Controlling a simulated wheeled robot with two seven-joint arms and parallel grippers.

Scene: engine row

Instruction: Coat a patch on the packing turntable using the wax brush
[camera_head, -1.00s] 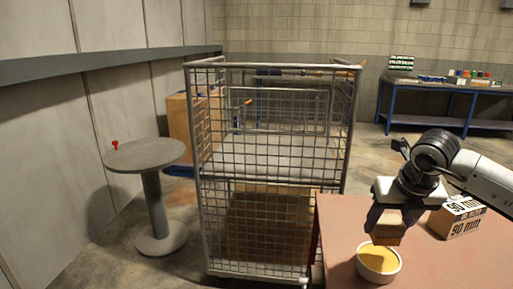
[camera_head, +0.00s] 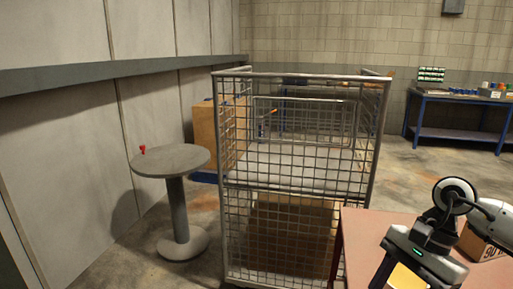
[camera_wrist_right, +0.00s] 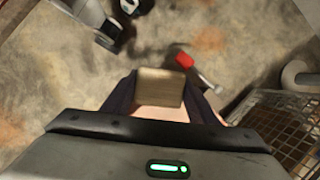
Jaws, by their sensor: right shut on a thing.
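My right gripper (camera_head: 410,272) is at the lower right in the head view, over the red-brown table. In the wrist view its two fingers are shut on a tan wooden block, the visible part of the wax brush (camera_wrist_right: 160,88). The brush's bristles are hidden. A yellow patch (camera_head: 405,279) shows below the gripper in the head view, cut by the frame edge; I cannot tell if it is the wax bowl. A round grey pedestal table (camera_head: 171,160), perhaps the turntable, stands at the left with a small red item on its rim. My left gripper is not in view.
A tall wire cage (camera_head: 300,185) stands between the round table and the red-brown table (camera_head: 365,225). It also shows in the wrist view (camera_wrist_right: 285,125). A box (camera_head: 478,243) lies behind my right arm. Blue workbenches (camera_head: 460,133) stand far back. Floor at the front left is clear.

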